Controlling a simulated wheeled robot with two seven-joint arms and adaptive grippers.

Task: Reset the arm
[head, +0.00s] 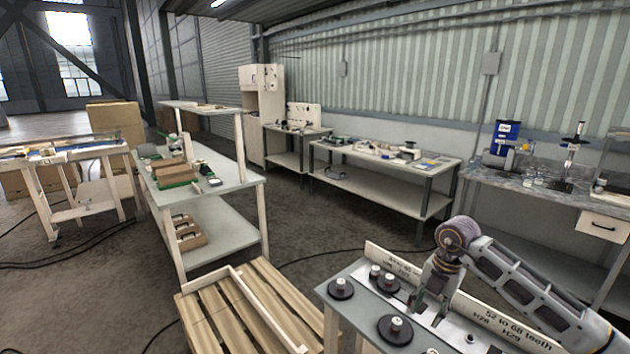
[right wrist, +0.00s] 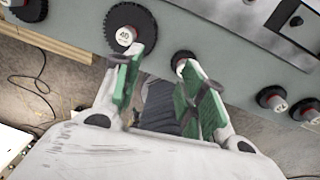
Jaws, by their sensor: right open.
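My right arm comes in from the right in the head view. Its gripper (head: 428,300) points down over a grey table (head: 352,272) that bears black gears with pale hubs. In the right wrist view the two green-padded fingers of the gripper (right wrist: 165,68) stand apart with nothing between them. One gear (right wrist: 122,36) lies beyond the left finger and a smaller gear (right wrist: 181,56) shows beside the right finger. In the head view a gear (head: 341,289) lies at the table's left and a larger gear (head: 394,330) nearer. My left gripper is not in view.
A labelled board (head: 497,322) stands along the table's back edge, behind the gears. A wooden pallet (head: 222,312) lies left of the table. A shelf table (head: 232,180) and workbenches (head: 430,172) stand farther back. Open floor (head: 310,225) lies between them, with cables on it.

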